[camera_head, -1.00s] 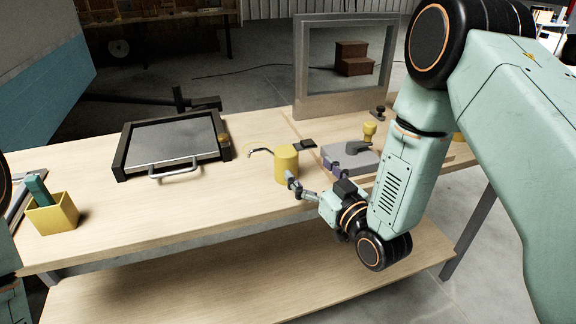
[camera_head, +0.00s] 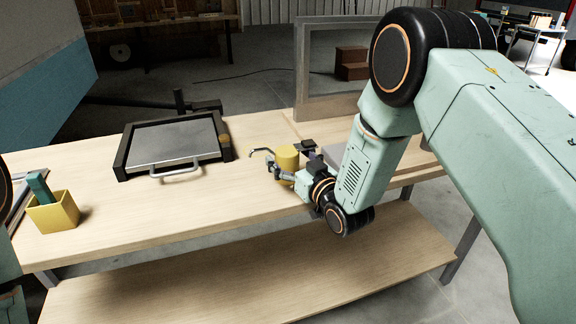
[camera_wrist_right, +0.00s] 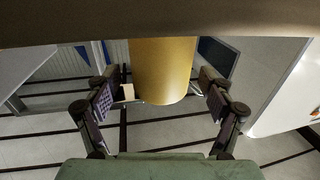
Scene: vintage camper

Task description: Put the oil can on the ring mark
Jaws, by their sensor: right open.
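The oil can (camera_head: 287,156) is a yellow cylinder with a thin curved spout pointing left, upright on the wooden bench. My right gripper (camera_head: 291,166) is open at the can, with its fingers reaching around the near side. In the right wrist view, the yellow can body (camera_wrist_right: 163,70) stands between the two spread fingers of the right gripper (camera_wrist_right: 162,88), with a gap on each side. I cannot make out the ring mark. My left gripper is not in view; only part of my left arm shows at the left edge.
A black-framed press with a grey plate (camera_head: 172,142) and handle stands left of the can. A yellow box (camera_head: 54,214) with a teal item sits at the bench's left. A grey upright frame (camera_head: 301,65) stands behind. Bare bench lies in front of the press.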

